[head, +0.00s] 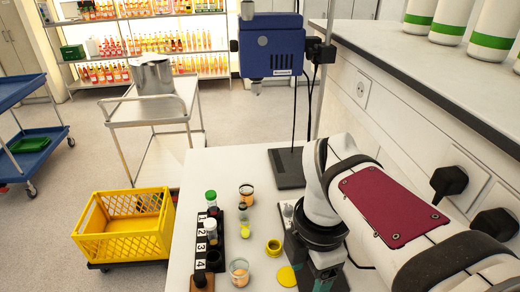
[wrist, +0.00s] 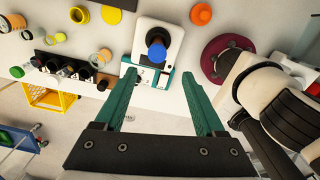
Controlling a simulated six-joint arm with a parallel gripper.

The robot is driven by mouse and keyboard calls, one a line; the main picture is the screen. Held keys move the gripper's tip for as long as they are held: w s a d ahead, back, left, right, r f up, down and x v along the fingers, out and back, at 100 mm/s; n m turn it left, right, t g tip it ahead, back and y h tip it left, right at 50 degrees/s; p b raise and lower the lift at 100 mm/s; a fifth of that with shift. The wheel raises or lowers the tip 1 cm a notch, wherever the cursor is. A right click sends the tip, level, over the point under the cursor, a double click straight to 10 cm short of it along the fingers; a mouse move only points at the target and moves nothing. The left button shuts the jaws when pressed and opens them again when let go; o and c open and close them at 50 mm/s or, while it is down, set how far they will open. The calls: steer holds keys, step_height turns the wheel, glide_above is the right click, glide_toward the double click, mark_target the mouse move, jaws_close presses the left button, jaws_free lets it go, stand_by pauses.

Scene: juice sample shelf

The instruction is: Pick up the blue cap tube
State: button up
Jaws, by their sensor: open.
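In the wrist view a blue cap (wrist: 157,51) stands in a dark round holder on a white and teal device, just beyond and between my fingertips; the tube body below is hidden. My gripper (wrist: 160,74) has its two teal fingers spread wide, with nothing between them. In the head view my arm partly hides the device, and I cannot make out the blue cap there. A black numbered rack (head: 199,243) holds a green-capped tube (head: 211,197) and a white-capped tube (head: 210,225). A dark bluish round top (wrist: 66,72) shows at the rack in the wrist view.
Jars (head: 246,190) (head: 239,268), a yellow ring (head: 273,247) and a yellow lid (head: 287,275) stand or lie near the rack. A blue apparatus on a stand (head: 272,46) rises behind. A yellow crate (head: 122,247) is left of the table. A wall shelf (head: 440,62) borders the right.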

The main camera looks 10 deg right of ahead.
steer(key=shift+n, duration=0.7)
steer(key=f, duration=1.5)
steer(key=shift+w+f, duration=0.25)
steer(key=shift+f, duration=0.1)
jaws_close()
